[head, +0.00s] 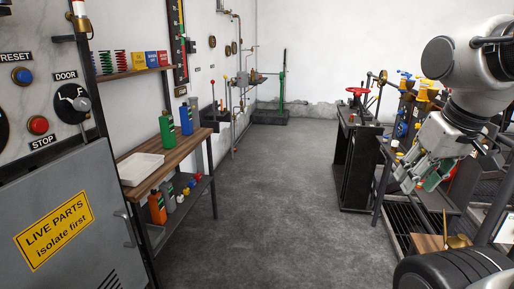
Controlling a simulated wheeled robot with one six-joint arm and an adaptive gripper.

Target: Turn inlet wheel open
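A red handwheel (357,91) sits on top of a black stand at the right, beyond my arm. A darker wheel (382,77) stands upright just right of it. Small valves and pipes (243,80) run along the far left wall; no label marks any wheel as the inlet wheel. My gripper (420,183) hangs at the right, pointing down and left, well in front of the wheels and touching none of them. Its fingers look apart, with green showing between them; I see nothing clearly held.
A grey cabinet (75,215) and a wooden shelf (185,146) with bottles and a white tray (141,168) line the left. A black stand (354,160) and cluttered benches fill the right. The grey floor (270,200) between is clear. A green-posted device (282,85) stands at the back.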

